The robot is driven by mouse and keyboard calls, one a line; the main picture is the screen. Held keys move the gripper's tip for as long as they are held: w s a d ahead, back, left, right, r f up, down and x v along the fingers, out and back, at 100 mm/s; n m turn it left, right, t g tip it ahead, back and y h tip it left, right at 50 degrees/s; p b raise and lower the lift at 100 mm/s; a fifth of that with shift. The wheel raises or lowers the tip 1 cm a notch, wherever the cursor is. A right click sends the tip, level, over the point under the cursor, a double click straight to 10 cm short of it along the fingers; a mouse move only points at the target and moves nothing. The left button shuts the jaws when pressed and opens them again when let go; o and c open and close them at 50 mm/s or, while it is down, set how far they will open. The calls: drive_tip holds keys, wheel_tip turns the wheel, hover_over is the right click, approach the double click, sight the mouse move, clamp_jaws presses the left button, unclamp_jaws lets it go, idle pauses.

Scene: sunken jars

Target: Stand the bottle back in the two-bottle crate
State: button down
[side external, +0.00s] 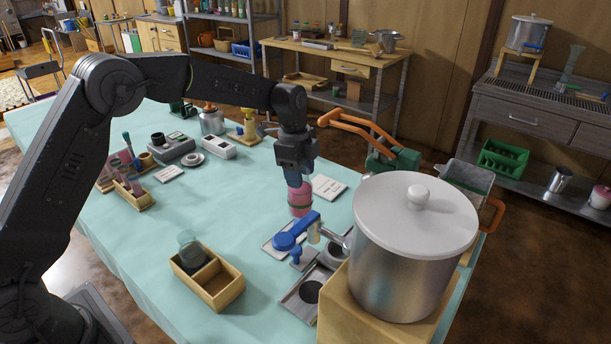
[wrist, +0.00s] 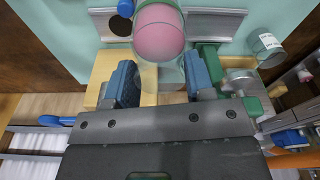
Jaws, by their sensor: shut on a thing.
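A bottle with a pink body (side external: 300,199) hangs below my gripper (side external: 297,180) in the side view, roughly upright. My gripper's blue-grey fingers are shut on its upper part. In the wrist view the pink bottle (wrist: 158,38) shows just beyond the fingertips of my gripper (wrist: 160,75), with a clear, glassy edge around it. I cannot tell whether its base touches anything. The two-bottle crate (side external: 222,294) is a light wooden box with two compartments, at the front left of the bottle. A dark greenish glass bottle (side external: 189,250) stands in its left compartment; the right compartment looks empty.
A blue-handled tap (side external: 290,240) and a big lidded steel pot (side external: 405,255) on a wooden stand are close to the right. A metal drip tray (side external: 300,300) lies between pot and crate. The cloth left of the bottle is largely clear.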

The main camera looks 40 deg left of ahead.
drive_tip(key=s+a+f, duration=0.2)
drive_tip(key=s+a, duration=0.1)
drive_tip(key=s, duration=0.9)
drive_tip(key=s+a+f, duration=0.1)
drive_tip(key=s+a, duration=0.3)
drive_tip(key=s, duration=0.7)
wheel_tip(320, 180, down, 8)
drive_tip(key=shift+d+f, duration=0.2)
drive_tip(key=shift+f, duration=0.5)
drive_tip(key=shift+c, duration=2)
unclamp_jaws()
wheel_tip(320, 180, up, 20)
drive_tip(key=a, duration=0.1)
drive_tip(key=shift+s+a+f, duration=0.15)
drive_tip(key=shift+a, duration=0.2)
